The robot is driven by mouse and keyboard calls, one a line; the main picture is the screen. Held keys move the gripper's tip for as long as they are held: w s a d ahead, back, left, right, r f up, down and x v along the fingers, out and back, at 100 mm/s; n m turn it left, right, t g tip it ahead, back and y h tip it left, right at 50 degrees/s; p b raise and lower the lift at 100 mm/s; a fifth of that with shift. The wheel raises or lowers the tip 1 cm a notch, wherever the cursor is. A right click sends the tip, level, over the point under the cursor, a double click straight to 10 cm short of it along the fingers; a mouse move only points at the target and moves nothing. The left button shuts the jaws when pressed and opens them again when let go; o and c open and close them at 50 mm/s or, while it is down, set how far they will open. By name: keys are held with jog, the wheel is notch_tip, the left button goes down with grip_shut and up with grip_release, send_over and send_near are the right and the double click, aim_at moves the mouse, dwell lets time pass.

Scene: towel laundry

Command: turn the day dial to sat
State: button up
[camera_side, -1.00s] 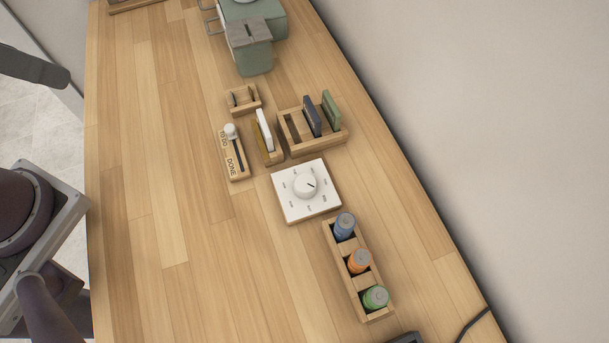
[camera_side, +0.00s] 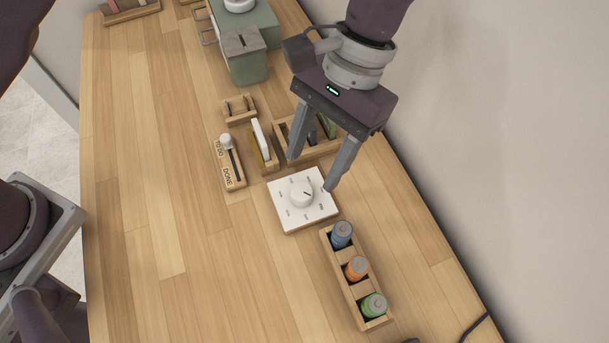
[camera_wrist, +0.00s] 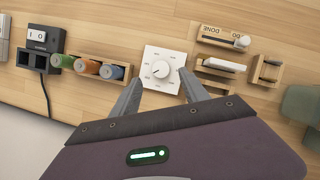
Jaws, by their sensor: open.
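The day dial (camera_side: 301,194) is a round white knob on a square white plate (camera_side: 290,217) with small day labels around it, too small to read surely. A dark pointer mark on the knob aims to the upper right in the side view. My gripper (camera_side: 309,175) is open and empty, above the plate's far edge, with its fingers apart and pointing down. In the wrist view the dial (camera_wrist: 160,69) lies just beyond and between the fingertips (camera_wrist: 158,83). The fingers do not grip the knob.
A TO DO/DONE slider (camera_side: 230,165), small card holders (camera_side: 264,146) and a green box (camera_side: 246,60) stand behind. The left of the table is clear.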

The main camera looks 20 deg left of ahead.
aim_at(302, 191)
jog(key=x, duration=0.5)
jog(key=shift+a+f, duration=0.1)
jog(key=shift+f, duration=0.15)
grip_shut()
jog(key=m+t+y, duration=0.1)
jog(key=m, duration=0.3)
jog(key=shift+s+m, duration=0.1)
jog(key=shift+m, duration=0.2)
jog(key=shift+s+m+t+y, duration=0.1)
jog(key=shift+m+t+y, duration=0.3)
jog(key=shift+m, duration=0.9)
jog(key=shift+m+t+y, duration=0.3)
jog(key=shift+m+t, duration=0.2)
jog(key=shift+m, duration=0.8)
